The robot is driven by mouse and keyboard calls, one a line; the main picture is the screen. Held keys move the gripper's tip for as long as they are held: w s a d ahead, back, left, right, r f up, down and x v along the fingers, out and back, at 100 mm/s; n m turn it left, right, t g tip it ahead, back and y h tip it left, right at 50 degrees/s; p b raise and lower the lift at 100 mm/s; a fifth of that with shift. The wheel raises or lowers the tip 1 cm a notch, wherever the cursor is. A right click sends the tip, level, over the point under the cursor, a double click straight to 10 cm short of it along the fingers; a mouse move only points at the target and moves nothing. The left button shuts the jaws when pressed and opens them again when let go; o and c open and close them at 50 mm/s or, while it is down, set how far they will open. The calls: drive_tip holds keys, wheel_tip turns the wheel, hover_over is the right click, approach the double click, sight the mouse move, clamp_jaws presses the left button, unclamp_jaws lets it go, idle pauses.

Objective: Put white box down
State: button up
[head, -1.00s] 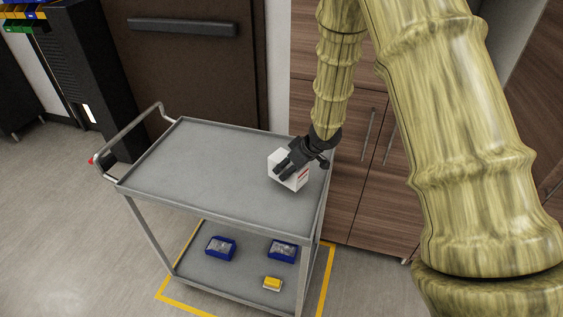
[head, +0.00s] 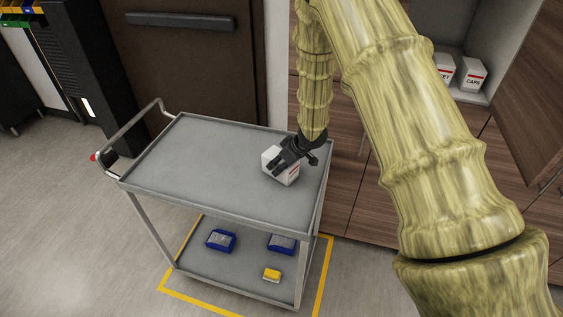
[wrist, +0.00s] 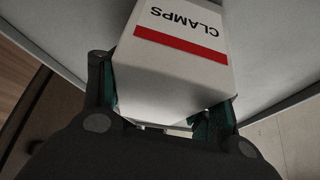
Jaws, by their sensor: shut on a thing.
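The white box (head: 279,168) is at the right part of the grey cart's top shelf (head: 200,160) in the head view. In the wrist view the white box (wrist: 180,75) shows a red stripe and the word CLAMPS. My gripper (head: 289,160) is shut on the box, with one finger on each side of it; its fingers (wrist: 158,112) also show in the wrist view. The box looks slightly tilted. I cannot tell whether its underside touches the shelf.
The rest of the top shelf is bare. Blue bins (head: 221,240) and a yellow bin (head: 272,275) are on the lower shelf. Yellow floor tape (head: 215,301) surrounds the cart. Other white boxes (head: 474,74) stand in an open cabinet at right.

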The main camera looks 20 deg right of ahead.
drive_tip(key=o, duration=1.7)
drive_tip(key=shift+b+v, duration=0.75)
drive_tip(key=shift+v, duration=5.25)
drive_tip(key=shift+w, duration=0.1)
